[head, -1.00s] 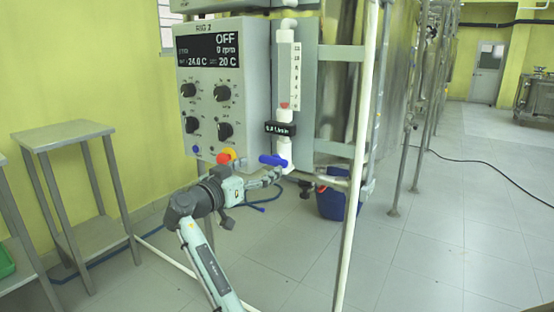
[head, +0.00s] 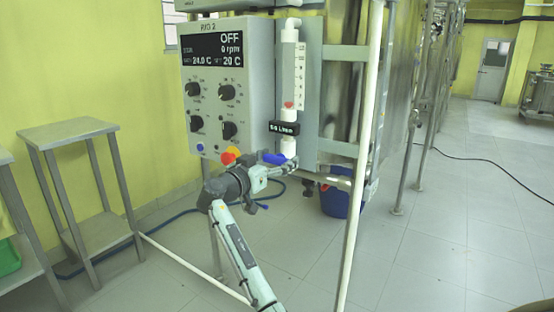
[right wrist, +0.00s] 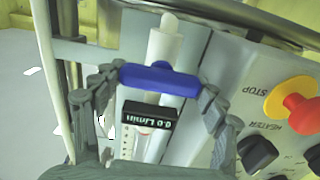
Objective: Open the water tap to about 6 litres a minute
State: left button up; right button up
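The blue tap handle (head: 274,158) lies crosswise on the white pipe below the flow meter (head: 289,103). My right gripper (head: 280,170) is at the handle from below and in front. In the right wrist view the blue handle (right wrist: 160,79) lies between the spread fingers of my right gripper (right wrist: 162,84), one finger at each end. Whether the fingertips touch it is unclear. The black flow display (right wrist: 148,115) appears upside down there and seems to read 0.0 L/min. The red float sits near the bottom of the scale. My left gripper is not in view.
The control panel (head: 216,60) with several black knobs is left of the meter, showing OFF. A red and yellow stop button (head: 229,156) is close to my gripper. A white post (head: 362,150) stands right. A blue container (head: 334,200) is on the floor behind.

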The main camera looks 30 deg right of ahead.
jog(key=shift+c, duration=1)
